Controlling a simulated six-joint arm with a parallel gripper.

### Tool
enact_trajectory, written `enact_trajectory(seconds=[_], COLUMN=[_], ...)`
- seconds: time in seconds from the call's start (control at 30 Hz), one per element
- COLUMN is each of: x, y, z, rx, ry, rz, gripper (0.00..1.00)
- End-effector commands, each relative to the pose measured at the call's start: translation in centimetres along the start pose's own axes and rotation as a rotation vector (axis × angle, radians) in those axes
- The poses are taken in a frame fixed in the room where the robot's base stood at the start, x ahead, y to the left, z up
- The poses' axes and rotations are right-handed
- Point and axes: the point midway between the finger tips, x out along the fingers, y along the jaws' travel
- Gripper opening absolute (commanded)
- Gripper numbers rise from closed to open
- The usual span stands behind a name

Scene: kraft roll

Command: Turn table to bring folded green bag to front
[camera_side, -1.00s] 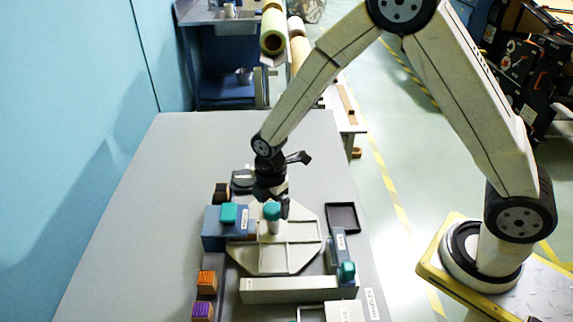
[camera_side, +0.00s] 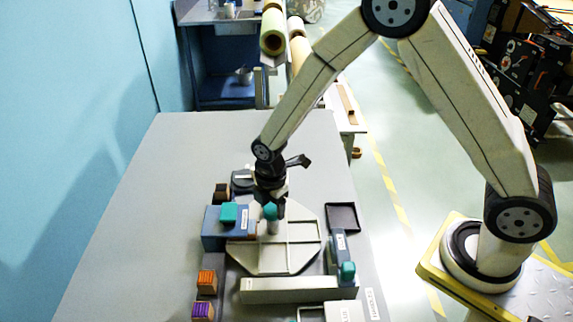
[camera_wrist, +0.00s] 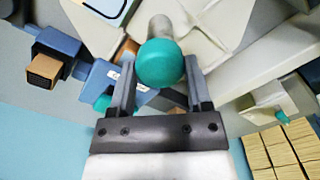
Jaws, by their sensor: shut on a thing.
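The turntable is a pale octagonal plate (camera_side: 275,262) with raised ribs on the grey bench. An upright pale post with a rounded teal knob (camera_side: 270,212) stands on it; the knob also shows large in the wrist view (camera_wrist: 160,64). My gripper (camera_side: 271,197) points down at the post from above. In the wrist view its two fingers (camera_wrist: 160,85) stand on either side of the post and are shut on it. I cannot make out a folded green bag in either view; parts of the plate are hidden by my gripper and the post.
A blue box (camera_side: 214,240) with a teal block (camera_side: 228,213) stands left of the plate. A pale bar (camera_side: 290,291) lies in front. A blue-grey holder (camera_side: 338,250), another teal knob (camera_side: 347,271) and a dark tray (camera_side: 343,217) are at right. Orange (camera_side: 206,282) and purple (camera_side: 202,311) blocks sit front left.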

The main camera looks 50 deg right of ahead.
Motion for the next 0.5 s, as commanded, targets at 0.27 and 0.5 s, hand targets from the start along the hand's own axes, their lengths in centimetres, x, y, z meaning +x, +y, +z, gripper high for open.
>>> enact_trajectory(seconds=[0.27,0.5], x=[-0.05,-0.04], y=[0.01,0.01], z=[0.0,-0.01], rx=[0.018,0.076], ry=[0.0,0.0], rz=[0.0,0.0], gripper=[0.0,0.0])
